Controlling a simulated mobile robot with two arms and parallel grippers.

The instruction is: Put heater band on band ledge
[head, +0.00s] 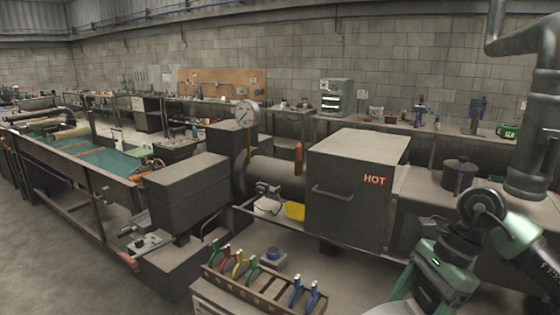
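I cannot pick out the heater band or the band ledge with certainty. A grey machine barrel (276,177) runs between a dark block on the left and a grey box marked HOT (360,190). Below the barrel, a narrow shelf carries a pale item with a dark cable (267,205) and a yellow piece (295,211). My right gripper (408,304) is at the bottom right, in front of the machine and apart from the box. Its fingers run to the frame's lower edge, so their opening is unclear. My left gripper is not in view.
A rack (250,289) with several coloured-handled tools stands at the bottom centre, left of my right gripper. A blue-topped item (273,256) sits behind it. A round gauge (247,114) rises above the barrel. A dark pot (459,175) stands right of the box. Floor is clear at lower left.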

